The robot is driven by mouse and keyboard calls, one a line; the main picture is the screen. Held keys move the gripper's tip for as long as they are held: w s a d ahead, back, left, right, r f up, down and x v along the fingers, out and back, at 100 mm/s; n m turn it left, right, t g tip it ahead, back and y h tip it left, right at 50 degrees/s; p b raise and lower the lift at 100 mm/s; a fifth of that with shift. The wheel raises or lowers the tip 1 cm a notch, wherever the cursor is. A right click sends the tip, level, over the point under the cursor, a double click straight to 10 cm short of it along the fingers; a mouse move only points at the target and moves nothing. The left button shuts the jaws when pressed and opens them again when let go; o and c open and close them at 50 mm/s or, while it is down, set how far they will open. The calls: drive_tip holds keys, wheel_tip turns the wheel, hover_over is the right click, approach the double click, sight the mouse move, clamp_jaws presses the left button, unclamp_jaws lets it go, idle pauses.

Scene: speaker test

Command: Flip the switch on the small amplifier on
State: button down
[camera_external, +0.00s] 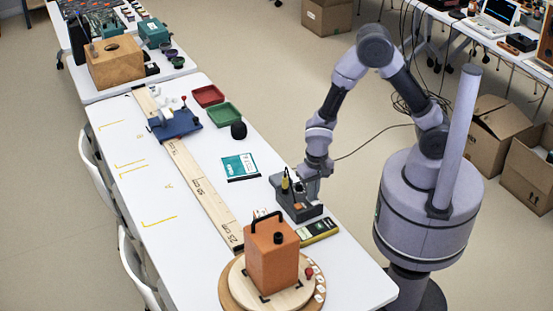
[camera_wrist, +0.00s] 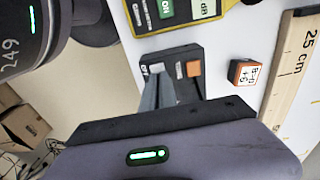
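The small amplifier (camera_external: 304,212) is a dark grey box near the right edge of the white table, with a yellow piece standing at its back. In the wrist view its dark top (camera_wrist: 182,55) shows a pale grey piece (camera_wrist: 156,68) and an orange-brown piece (camera_wrist: 194,69); I cannot tell which is the switch or how it is set. My gripper (camera_external: 305,185) is low over the amplifier. In the wrist view my gripper's fingers (camera_wrist: 159,80) look shut together and empty, their tips by the pale piece. Contact cannot be told.
A yellow-edged meter (camera_external: 318,231) lies just in front of the amplifier. An orange-brown speaker box (camera_external: 272,262) stands on a round wooden turntable (camera_external: 231,284). A long wooden ruler (camera_external: 195,185) runs along the table.

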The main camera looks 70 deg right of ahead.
drive_tip(key=shift+s+f, duration=0.25)
drive_tip(key=shift+s, duration=0.2)
wheel_tip(320, 180, up, 14)
drive_tip(key=p, duration=0.6)
drive_tip(key=shift+w+a+r+p, duration=0.2)
drive_tip(key=shift+a+r+p, duration=0.05)
drive_tip(key=shift+p, duration=0.15)
drive_tip(key=h+b, duration=0.1)
drive_tip(key=b, duration=0.3)
drive_tip(key=shift+s+a+r+t, duration=0.1)
drive_tip(key=shift+s+a+t, duration=0.05)
drive_tip(key=shift+t, duration=0.25)
